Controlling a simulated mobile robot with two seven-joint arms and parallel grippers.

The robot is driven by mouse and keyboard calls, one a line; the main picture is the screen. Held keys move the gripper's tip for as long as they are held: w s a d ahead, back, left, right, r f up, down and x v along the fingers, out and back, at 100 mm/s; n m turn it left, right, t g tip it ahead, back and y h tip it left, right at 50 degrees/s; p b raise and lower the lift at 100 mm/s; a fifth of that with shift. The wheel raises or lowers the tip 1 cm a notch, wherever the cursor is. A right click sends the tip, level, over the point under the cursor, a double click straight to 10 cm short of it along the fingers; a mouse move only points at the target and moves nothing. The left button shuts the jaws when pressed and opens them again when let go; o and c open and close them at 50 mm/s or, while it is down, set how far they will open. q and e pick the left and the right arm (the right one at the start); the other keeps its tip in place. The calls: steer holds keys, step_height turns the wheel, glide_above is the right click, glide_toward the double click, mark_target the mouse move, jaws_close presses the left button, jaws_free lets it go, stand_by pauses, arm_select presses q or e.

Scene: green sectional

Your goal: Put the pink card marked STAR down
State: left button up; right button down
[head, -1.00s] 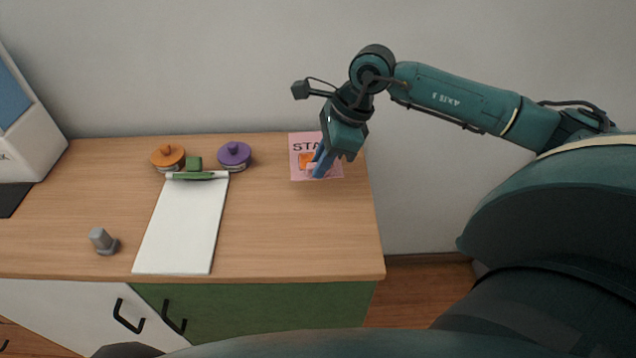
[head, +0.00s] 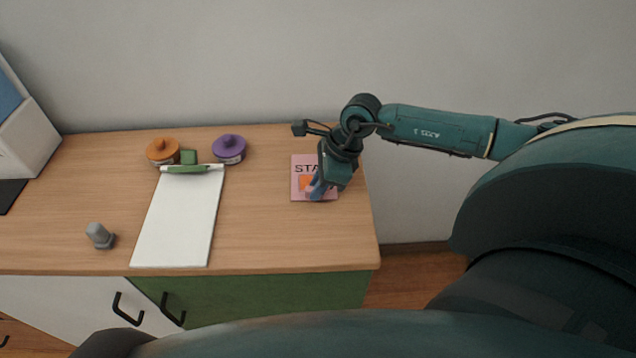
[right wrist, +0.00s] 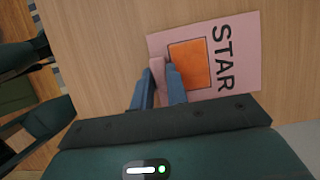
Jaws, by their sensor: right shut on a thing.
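The pink card marked STAR (head: 301,163) has an orange square on it. In the head view it is at the right part of the wooden counter top (head: 262,218). My right gripper (head: 315,190) is shut on the card by a small pink raised part, which shows between the blue fingers in the right wrist view. The card's printed face (right wrist: 236,85) shows there beside the fingers, over wood. I cannot tell whether the card touches the counter. The gripper hides part of the card. My left gripper is not in view.
A white clipboard (head: 180,225) with a green clip lies left of the card. A grey object (head: 99,236) stands at left. Counter between clipboard and card is clear.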

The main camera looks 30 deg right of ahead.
steer(key=shift+f, duration=0.15)
steer(key=c, duration=1.4)
jaws_free()
steer(key=shift+r, duration=0.3)
steer(key=shift+s+d+r, duration=0.1)
steer(key=shift+d+r, duration=0.1)
steer(key=shift+r, duration=0.1)
steer(key=b+v, duration=0.1)
steer(key=v, duration=1)
steer(key=shift+a+r, duration=0.1)
